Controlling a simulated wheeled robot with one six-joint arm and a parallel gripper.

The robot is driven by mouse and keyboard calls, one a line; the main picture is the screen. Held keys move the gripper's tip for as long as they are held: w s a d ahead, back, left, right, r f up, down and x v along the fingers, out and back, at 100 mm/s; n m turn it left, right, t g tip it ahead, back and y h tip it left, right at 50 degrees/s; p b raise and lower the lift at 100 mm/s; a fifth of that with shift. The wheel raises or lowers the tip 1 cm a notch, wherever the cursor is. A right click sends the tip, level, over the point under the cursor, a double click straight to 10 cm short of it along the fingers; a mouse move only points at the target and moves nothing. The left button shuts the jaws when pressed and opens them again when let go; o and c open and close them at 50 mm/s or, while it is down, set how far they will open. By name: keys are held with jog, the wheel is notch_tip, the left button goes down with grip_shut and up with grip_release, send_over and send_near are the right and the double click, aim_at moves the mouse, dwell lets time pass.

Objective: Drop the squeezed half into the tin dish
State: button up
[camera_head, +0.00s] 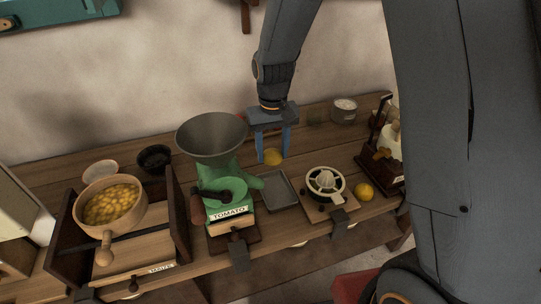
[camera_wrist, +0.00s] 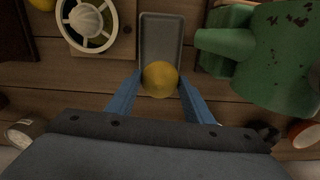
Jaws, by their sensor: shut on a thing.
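My gripper (camera_head: 273,154) points down behind the tin dish in the head view. It is shut on a yellow lemon half (camera_head: 272,158), which shows between the blue fingers. The wrist view shows the squeezed half (camera_wrist: 160,79) between the fingertips, overlapping the near end of the dish. Its cut face is not visible. The tin dish (camera_head: 266,192) is a grey rectangular tray on the bench, between the green mill and the juicer. Its visible floor looks empty in the wrist view (camera_wrist: 161,38).
The green tomato mill (camera_head: 226,188) with its wide funnel (camera_head: 211,135) stands close left of the dish. The white juicer (camera_head: 325,184) is on the right, with another lemon (camera_head: 364,191) beyond it. A pot of yellow pieces (camera_head: 112,204) stands far left. A small tin (camera_head: 344,111) stands behind.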

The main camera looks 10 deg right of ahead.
notch_tip(320, 180, down, 3)
jog(key=b, duration=0.5)
send_over(272, 185)
jog(key=shift+f, duration=3.35)
jog(key=o, duration=1.5)
notch_tip(272, 185, up, 9)
jog(key=p, duration=0.6)
jog(key=shift+p, duration=0.3)
jog(key=shift+d, duration=0.1)
